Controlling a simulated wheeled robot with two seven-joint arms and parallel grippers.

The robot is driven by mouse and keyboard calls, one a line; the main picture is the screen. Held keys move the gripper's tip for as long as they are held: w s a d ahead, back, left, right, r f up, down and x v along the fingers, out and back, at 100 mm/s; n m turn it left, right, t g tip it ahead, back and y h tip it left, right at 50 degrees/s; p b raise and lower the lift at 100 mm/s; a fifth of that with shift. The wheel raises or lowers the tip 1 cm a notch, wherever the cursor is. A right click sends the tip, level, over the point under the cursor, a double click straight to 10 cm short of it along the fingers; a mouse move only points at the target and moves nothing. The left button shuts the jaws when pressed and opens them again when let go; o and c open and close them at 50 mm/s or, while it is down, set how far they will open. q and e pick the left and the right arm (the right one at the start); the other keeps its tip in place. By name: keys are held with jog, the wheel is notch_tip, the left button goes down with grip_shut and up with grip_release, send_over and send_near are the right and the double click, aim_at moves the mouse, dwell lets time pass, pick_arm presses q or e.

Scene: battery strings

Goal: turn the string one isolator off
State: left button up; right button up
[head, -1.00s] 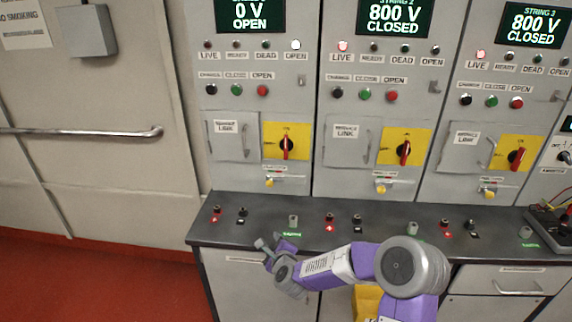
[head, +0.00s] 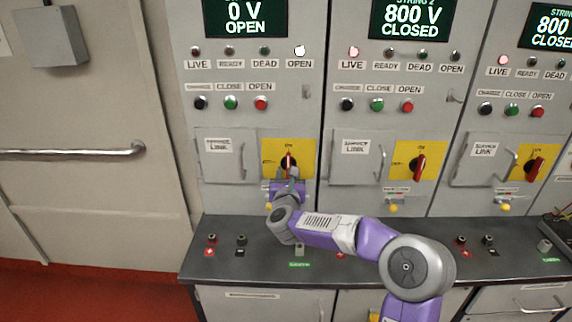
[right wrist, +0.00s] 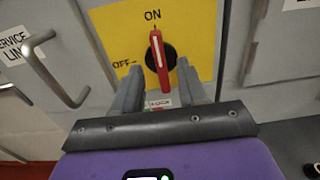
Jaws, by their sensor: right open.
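The string one isolator is a red handle (right wrist: 159,60) on a black round base, on a yellow plate (right wrist: 105,25). In the right wrist view the handle stands near upright, its upper end towards ON; OFF is marked at the left. It also shows in the head view (head: 289,160), partly covered by my gripper. My right gripper (right wrist: 155,78) is open, one finger on each side of the handle's lower end, with gaps visible. I cannot tell whether the fingers reach around it in depth. The string one display (head: 245,17) reads 0 V OPEN, with the white OPEN lamp lit. My left gripper is out of view.
A service link door with a handle (right wrist: 55,68) is left of the isolator. The string two isolator (head: 419,167) and string three isolator (head: 535,168) are to the right. A dark shelf (head: 215,265) with several terminals runs below. A rail (head: 75,152) is at far left.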

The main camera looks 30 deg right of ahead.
aim_at(288, 165)
jog(key=shift+x, duration=2.3)
jog(key=shift+a, duration=0.1)
grip_shut()
